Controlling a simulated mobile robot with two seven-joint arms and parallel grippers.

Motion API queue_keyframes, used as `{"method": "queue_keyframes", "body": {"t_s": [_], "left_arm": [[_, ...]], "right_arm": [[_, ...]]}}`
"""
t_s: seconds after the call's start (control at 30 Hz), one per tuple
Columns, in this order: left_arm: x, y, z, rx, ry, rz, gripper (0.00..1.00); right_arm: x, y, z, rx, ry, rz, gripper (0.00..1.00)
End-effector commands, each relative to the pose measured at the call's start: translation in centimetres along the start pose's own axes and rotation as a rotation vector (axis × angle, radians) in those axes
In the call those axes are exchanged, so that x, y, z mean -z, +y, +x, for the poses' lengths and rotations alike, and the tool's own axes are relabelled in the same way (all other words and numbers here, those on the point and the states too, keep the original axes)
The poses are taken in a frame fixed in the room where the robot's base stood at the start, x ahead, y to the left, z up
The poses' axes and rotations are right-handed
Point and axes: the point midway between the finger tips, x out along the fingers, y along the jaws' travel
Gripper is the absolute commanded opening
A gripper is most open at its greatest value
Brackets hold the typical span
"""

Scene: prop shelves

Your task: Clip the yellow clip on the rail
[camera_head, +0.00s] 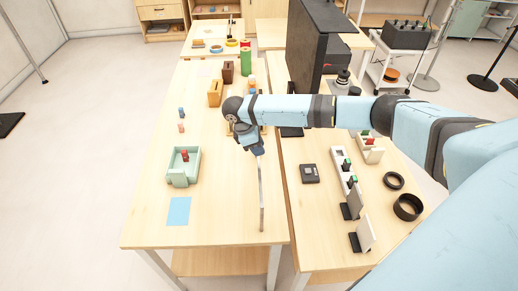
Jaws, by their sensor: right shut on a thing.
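My right gripper (256,149) points down over the left table, at the far end of a long thin grey rail (262,205). The rail runs from there toward the table's front edge. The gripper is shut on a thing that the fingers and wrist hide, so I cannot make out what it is. I cannot pick out the yellow clip for certain. I cannot tell whether the gripper touches the rail. My left gripper is not in view.
A pale green tray (170,178) with a red piece and a blue square (179,211) are at left. Blocks (215,94) stand behind my arm. The right table holds a dark square device (309,174), a white switch strip (338,160) and black rings (407,207).

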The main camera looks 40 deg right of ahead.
Motion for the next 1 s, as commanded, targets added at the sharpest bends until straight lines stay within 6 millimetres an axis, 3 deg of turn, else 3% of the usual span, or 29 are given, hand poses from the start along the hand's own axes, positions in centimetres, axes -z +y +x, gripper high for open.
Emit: {"method": "queue_keyframes", "body": {"t_s": [0.43, 1.0], "left_arm": [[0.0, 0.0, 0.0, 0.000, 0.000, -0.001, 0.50], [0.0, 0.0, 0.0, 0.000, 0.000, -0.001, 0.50]], "right_arm": [[-0.3, -0.1, -2.1, -0.011, 0.008, 0.005, 0.03], [-0.3, -0.1, -2.4, -0.012, 0.009, 0.005, 0.03]]}}
